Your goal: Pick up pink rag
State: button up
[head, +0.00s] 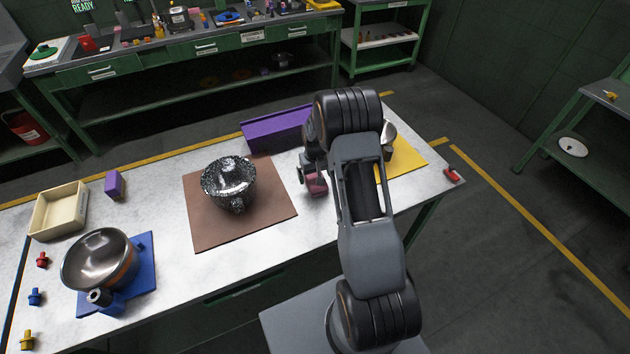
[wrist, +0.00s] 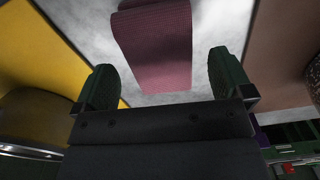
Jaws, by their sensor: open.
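The pink rag (wrist: 155,45) is a folded, ribbed, dusky pink cloth on the light table. In the wrist view it lies at the top middle, just beyond and between my two fingertips, and its far end is cut off by the frame. In the head view only a small part of the rag (head: 317,184) shows, beside and below my gripper (head: 306,172). My gripper is open and empty, with green-padded fingers apart in the wrist view (wrist: 165,82). My arm hides part of the rag's surroundings in the head view.
A brown mat (head: 215,234) with a dark speckled pot (head: 228,184) lies to the left. A purple box (head: 275,131) stands behind. A yellow mat (head: 408,162) with a metal item lies to the right. A blue mat (head: 144,250) with a metal bowl (head: 97,258) is far left.

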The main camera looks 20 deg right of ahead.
aim_at(315, 178)
jog(key=shift+f, duration=1.55)
jog(key=shift+c, duration=0.4)
jog(key=c, duration=0.9)
